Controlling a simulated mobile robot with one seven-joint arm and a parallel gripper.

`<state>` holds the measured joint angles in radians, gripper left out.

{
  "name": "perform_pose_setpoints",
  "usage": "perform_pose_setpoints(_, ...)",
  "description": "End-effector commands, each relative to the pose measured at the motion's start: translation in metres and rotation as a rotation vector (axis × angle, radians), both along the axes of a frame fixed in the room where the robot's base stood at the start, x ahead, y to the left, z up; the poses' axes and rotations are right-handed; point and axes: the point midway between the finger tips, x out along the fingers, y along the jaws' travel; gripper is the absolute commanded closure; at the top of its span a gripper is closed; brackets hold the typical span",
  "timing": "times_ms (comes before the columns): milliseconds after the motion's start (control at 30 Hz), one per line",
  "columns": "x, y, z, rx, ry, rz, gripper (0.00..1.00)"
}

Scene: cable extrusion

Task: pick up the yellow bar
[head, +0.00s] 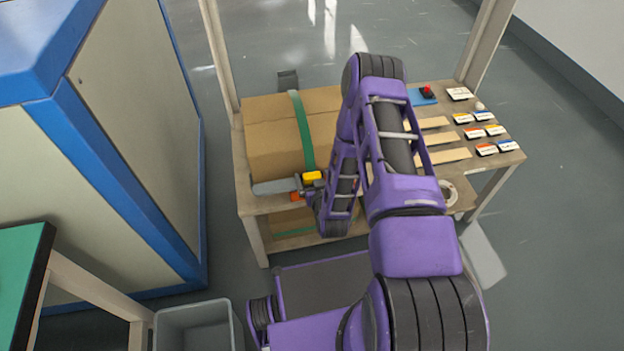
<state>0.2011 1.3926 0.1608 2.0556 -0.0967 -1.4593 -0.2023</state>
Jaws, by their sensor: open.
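A small yellow block (312,176), which looks like the yellow bar, shows at the front of the wooden workbench (246,203), in front of the cardboard box. My purple arm reaches over the bench. My gripper (300,187) points left at the front edge, right beside the yellow block. The gripper is open. It is small and dark here, and I cannot tell whether the block lies between its fingers or touches them. A grey flat tool (273,187) and a small orange piece (297,196) lie close to the gripper.
A cardboard box (270,135) with a green strap (302,130) fills the left of the bench. Wooden strips (447,156), coloured labels (486,149), a tape roll (447,193) and a red button (428,90) are at the right. A blue-edged cabinet (150,140) stands left; a grey bin (195,325) is below.

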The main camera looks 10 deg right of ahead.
Motion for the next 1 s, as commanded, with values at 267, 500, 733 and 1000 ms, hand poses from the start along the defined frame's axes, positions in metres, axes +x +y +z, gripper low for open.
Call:
perform_pose_setpoints(267,0.0124,0.0003,-0.0049,0.000,0.000,0.000,0.00)
perform_pose_setpoints(500,0.0120,0.0004,-0.0048,0.000,0.000,0.000,0.25)
perform_pose_setpoints(733,0.0118,0.0004,-0.0049,0.000,0.000,0.000,0.67)
perform_pose_setpoints(1000,0.0118,0.0004,-0.0048,0.000,0.000,0.000,0.86)
